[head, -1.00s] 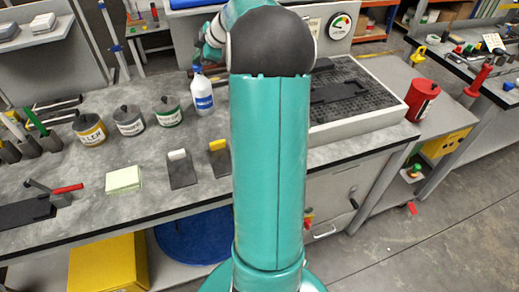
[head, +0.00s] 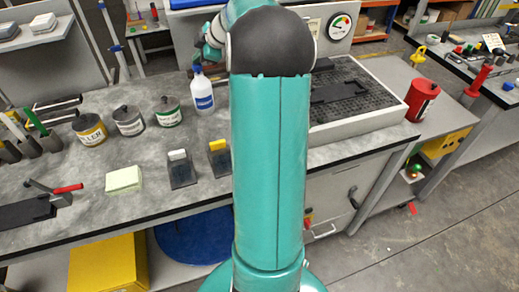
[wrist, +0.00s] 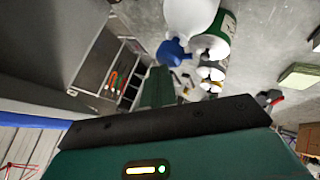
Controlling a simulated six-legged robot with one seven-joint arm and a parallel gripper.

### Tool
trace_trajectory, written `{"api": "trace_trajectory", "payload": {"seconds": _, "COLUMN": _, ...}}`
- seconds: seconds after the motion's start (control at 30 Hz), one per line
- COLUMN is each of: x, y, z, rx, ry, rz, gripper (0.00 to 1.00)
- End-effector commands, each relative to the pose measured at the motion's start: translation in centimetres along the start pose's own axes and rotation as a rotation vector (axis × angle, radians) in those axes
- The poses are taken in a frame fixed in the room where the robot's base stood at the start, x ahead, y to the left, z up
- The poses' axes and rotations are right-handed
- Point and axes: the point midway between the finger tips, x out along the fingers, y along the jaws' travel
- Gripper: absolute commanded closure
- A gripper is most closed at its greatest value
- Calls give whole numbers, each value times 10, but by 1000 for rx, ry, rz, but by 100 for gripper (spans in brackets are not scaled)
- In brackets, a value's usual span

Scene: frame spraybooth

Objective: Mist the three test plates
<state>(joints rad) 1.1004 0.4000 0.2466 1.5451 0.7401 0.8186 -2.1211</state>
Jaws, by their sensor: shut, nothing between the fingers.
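A white spray bottle (head: 203,92) with a blue label and a blue top stands upright on the grey bench, left of my arm in the head view. In the wrist view, its white body (wrist: 190,14) and blue top (wrist: 173,51) are at the upper middle. My gripper (wrist: 157,86) is shut and empty, close to the blue top; I cannot tell whether they touch. In the head view my arm hides most of the gripper. A dark flat piece (head: 338,93) lies on the black grate at right. I cannot make out three test plates; my arm hides part of that area.
Several lidded cans, including a filler can (head: 90,130) and a green-labelled can (head: 168,112), stand left of the bottle. A pale green pad (head: 123,179) and two dark holders (head: 181,170) lie in front. The grate's tray (head: 365,122) has a raised pale rim. A red can (head: 421,100) stands right.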

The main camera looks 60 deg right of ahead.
Motion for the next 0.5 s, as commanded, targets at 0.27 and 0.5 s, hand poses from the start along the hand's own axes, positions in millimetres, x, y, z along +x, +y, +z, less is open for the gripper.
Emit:
{"api": "trace_trajectory", "payload": {"seconds": 0.27, "x": -1, "y": 1, "z": -1, "rx": 0, "ry": 0, "rz": 0, "gripper": 100}}
{"api": "trace_trajectory", "payload": {"seconds": 0.5, "x": -13, "y": 10, "z": -10, "rx": -2, "ry": -1, "rz": 2, "gripper": 100}}
